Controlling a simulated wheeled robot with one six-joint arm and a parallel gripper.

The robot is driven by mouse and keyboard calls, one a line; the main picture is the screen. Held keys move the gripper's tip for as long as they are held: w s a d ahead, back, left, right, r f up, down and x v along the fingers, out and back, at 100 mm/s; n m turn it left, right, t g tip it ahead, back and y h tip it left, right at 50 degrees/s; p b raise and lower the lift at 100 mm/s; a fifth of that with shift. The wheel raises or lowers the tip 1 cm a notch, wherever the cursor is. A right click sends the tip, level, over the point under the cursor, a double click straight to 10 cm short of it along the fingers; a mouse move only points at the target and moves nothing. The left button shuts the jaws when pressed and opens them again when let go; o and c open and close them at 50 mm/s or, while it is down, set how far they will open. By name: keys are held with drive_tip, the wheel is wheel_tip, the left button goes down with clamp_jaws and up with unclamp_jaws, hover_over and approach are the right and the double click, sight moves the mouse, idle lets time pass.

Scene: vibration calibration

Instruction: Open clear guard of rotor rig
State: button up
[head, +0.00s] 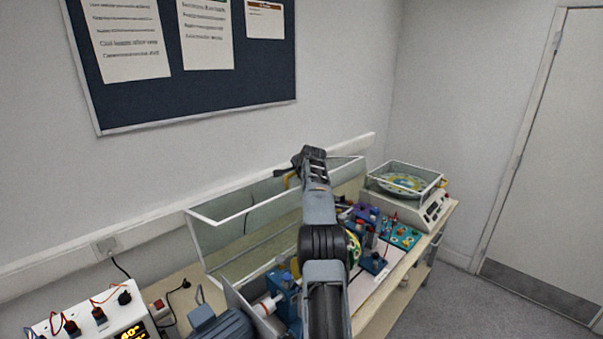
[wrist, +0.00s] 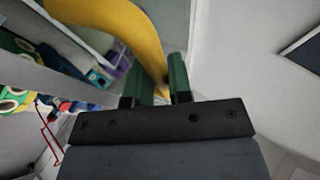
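The clear guard (head: 225,245) is a see-through box with a pale frame. In the head view it stands swung back along the wall side of the bench, and the rotor rig's blue blocks (head: 284,290) and yellow-green disc (head: 353,249) show uncovered in front of it. My gripper (head: 303,160) is at the guard's upper edge. A yellow curved handle (head: 291,181) is there. In the wrist view the handle (wrist: 148,45) runs down between the two green fingertips (wrist: 160,80), which appear closed on it. My arm hides the middle of the rig and part of the guard.
A balance-like instrument (head: 428,208) with a clear cover stands at the bench's far right end. A white box with a lit display (head: 125,325) and cables sits at the lower left. The wall and its trunking (head: 150,228) run close behind the guard.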

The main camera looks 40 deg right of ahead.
drive_tip(key=o, duration=0.3)
drive_tip(key=shift+o, duration=0.2)
drive_tip(key=shift+s, duration=0.1)
drive_tip(key=shift+s+a+r+b, duration=0.15)
drive_tip(key=shift+s+r+b, duration=0.25)
drive_tip(key=shift+b, duration=0.4)
drive_tip(key=b+v, duration=0.4)
drive_tip(key=v, duration=0.8)
drive_tip(key=shift+s+a+r+b, duration=0.2)
drive_tip(key=shift+b, duration=0.2)
